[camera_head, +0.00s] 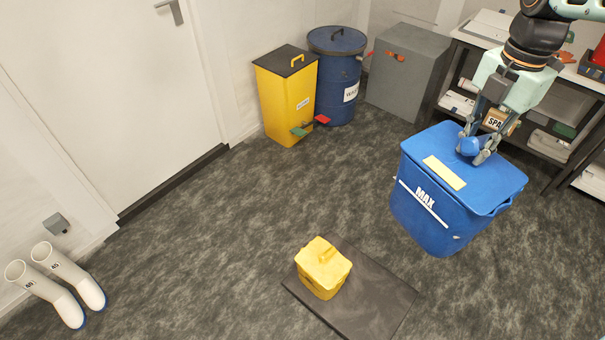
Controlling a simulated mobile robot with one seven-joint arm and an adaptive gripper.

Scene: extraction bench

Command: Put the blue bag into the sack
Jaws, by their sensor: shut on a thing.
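My gripper (477,154) points down at the upper right, over the blue lidded bin marked MAX (425,215). Its fingers are shut on a small rounded blue thing (468,147) at the top of the bin. I cannot tell whether this is the blue bag or a knob on the lid, nor whether it touches the lid. The fingers partly hide it. The bin's flat blue top looks closed and bears a pale yellow label. I see nothing that is plainly a sack.
A yellow pedal bin (287,100), a blue drum (338,85) and a grey cabinet (408,75) stand at the back. Shelving (560,118) is behind my gripper. White boots (65,283) stand left. The middle floor is clear.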

